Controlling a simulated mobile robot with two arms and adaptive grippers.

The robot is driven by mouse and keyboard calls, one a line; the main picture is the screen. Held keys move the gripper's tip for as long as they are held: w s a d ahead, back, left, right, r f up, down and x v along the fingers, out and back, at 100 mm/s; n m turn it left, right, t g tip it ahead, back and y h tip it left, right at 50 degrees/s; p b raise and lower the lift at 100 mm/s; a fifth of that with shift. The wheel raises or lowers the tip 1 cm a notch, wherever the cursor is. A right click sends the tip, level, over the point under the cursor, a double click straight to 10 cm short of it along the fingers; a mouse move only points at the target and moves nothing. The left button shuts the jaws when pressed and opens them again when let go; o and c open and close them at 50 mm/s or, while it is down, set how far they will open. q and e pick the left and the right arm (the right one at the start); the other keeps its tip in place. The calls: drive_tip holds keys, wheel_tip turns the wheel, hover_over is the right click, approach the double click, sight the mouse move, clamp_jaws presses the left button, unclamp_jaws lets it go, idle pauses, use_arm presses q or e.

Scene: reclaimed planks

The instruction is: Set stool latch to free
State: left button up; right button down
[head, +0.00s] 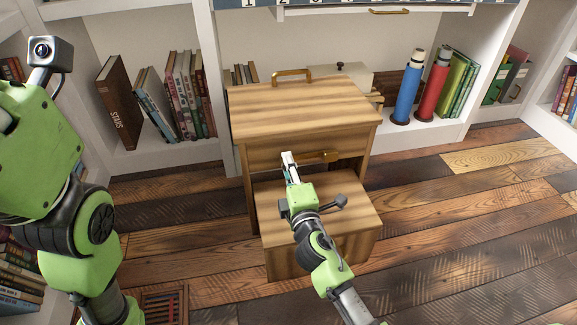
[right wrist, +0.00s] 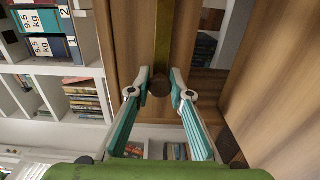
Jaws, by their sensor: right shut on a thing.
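The stool (head: 300,100) is a striped wooden two-step piece with a lower step (head: 345,213) in front. Its latch (head: 318,157) is a brass lever lying roughly level across the riser below the top step. My right gripper (head: 287,158) is at the lever's left end, above the lower step. In the right wrist view, its two fingers (right wrist: 160,90) are shut on the dark round end (right wrist: 159,84) of the brass latch bar (right wrist: 165,40). The fingers hide part of the lever in the head view. Only links of my left arm show; its gripper is out of view.
White shelves with books (head: 185,95) stand behind. A blue bottle (head: 408,90) and a red bottle (head: 433,88) stand on the shelf at right. A brass handle (head: 292,73) shows at the stool's back edge. The plank floor (head: 450,220) at right is clear.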

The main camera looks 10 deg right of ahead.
drive_tip(key=shift+w+d+r, duration=0.1)
drive_tip(key=shift+r, duration=0.05)
drive_tip(key=c, duration=1.8)
unclamp_jaws()
drive_tip(key=shift+s, duration=0.3)
drive_tip(key=s, duration=1.1)
drive_tip(key=shift+s+d, duration=0.15)
drive_tip(key=shift+s, duration=0.1)
